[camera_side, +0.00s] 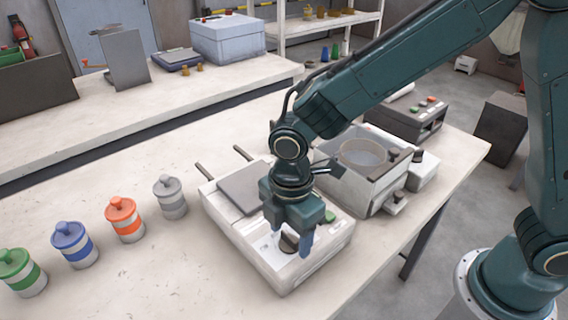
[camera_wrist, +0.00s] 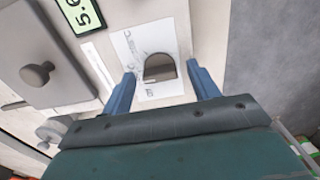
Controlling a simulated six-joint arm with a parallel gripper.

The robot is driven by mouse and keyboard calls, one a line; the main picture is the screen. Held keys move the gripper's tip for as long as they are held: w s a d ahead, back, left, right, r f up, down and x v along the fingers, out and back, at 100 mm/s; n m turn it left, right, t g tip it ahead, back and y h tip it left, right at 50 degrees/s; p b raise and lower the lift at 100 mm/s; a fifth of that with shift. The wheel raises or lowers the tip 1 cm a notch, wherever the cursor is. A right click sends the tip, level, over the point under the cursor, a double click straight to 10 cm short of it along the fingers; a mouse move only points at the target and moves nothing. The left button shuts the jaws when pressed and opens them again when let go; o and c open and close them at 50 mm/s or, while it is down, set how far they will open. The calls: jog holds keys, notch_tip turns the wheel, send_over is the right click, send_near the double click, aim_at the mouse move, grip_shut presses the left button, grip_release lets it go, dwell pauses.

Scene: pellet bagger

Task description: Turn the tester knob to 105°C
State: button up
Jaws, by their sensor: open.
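The tester (camera_side: 250,245) is a white box with a grey lid plate on the bench, below my gripper. Its knob (camera_wrist: 159,68) is a dark, round-ended piece on a white printed dial plate (camera_wrist: 152,97). The dial lettering is too small and blurred to read. In the side view the knob (camera_side: 288,242) is partly hidden by the fingers. My gripper (camera_side: 290,237) is open above the dial, its blue fingers on either side of the knob. In the wrist view a clear gap shows on both sides of the knob. I cannot tell the fingers' height above it.
A grey lid with a round handle (camera_wrist: 36,74) lies left of the dial. A machine with a round basin (camera_side: 362,158) stands right of the tester. Several lidded jars, one orange (camera_side: 124,219), stand left.

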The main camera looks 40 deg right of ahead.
jog(key=c, duration=1)
jog(key=shift+m, duration=0.4)
jog(key=m, duration=1.1)
jog(key=o, duration=1)
